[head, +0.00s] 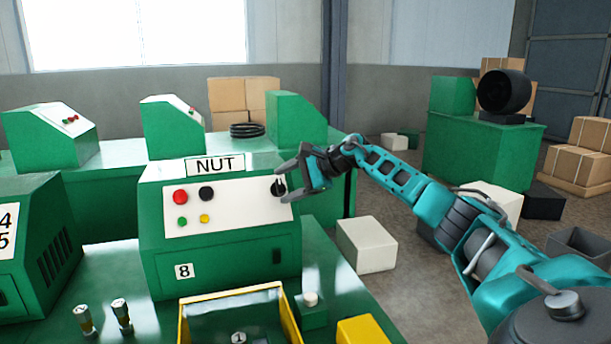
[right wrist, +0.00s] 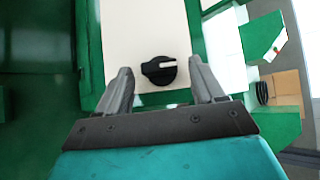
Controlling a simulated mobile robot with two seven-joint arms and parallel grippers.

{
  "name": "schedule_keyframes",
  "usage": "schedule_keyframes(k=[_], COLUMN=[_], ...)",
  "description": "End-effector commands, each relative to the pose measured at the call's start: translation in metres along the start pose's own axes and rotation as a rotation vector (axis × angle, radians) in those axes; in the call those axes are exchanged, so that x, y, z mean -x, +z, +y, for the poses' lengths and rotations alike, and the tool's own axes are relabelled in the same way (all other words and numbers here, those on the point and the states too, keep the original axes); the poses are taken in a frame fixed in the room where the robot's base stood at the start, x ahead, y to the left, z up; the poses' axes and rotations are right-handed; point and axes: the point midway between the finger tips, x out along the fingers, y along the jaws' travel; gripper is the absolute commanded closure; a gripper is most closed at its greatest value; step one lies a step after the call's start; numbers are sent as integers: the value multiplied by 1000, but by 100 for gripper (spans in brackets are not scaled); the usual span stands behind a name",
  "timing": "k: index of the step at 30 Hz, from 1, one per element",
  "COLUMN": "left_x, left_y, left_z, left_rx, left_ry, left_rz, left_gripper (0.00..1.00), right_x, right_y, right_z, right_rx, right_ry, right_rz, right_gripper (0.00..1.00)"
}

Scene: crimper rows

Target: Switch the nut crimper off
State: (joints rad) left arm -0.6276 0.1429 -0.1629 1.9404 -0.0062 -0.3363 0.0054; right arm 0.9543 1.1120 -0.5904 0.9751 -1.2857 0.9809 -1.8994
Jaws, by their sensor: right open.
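The nut crimper (head: 220,263) is a green machine with a NUT sign (head: 215,165) on top and a number 8 plate on its front. Its white panel (head: 235,208) bears a red button (head: 180,197), a black button (head: 206,193), and small green and yellow ones below. A black rotary knob (head: 278,187) with a pale pointer mark sits at the panel's right end. My right gripper (head: 284,180) is open at the knob, its fingers on either side of it. In the right wrist view the knob (right wrist: 159,70) lies between the spread fingertips, apparently untouched. My left gripper is out of view.
A green machine marked 4 and 5 (head: 40,250) stands at the left. A yellow-rimmed tray (head: 187,318), a yellow block (head: 368,331) and two metal fittings are in front. A white box (head: 366,245) is on the floor at right. More green machines and cartons stand behind.

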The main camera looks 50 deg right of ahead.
Motion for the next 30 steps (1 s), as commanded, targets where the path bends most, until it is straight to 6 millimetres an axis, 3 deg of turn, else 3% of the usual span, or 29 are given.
schedule_keyframes(k=[12, 16, 21, 30], left_x=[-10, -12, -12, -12], left_y=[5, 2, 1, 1], left_z=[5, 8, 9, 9], left_rx=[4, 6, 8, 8], left_ry=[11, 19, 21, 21], left_rz=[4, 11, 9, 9], left_gripper=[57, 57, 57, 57], right_x=[86, 105, 117, 119], right_y=[-2, -1, 0, 1], right_z=[2, 2, 0, 0], right_rx=[1, 1, 0, 0], right_ry=[0, 1, 0, -1], right_rz=[5, 3, 0, -2], right_gripper=[32, 32, 32, 32])
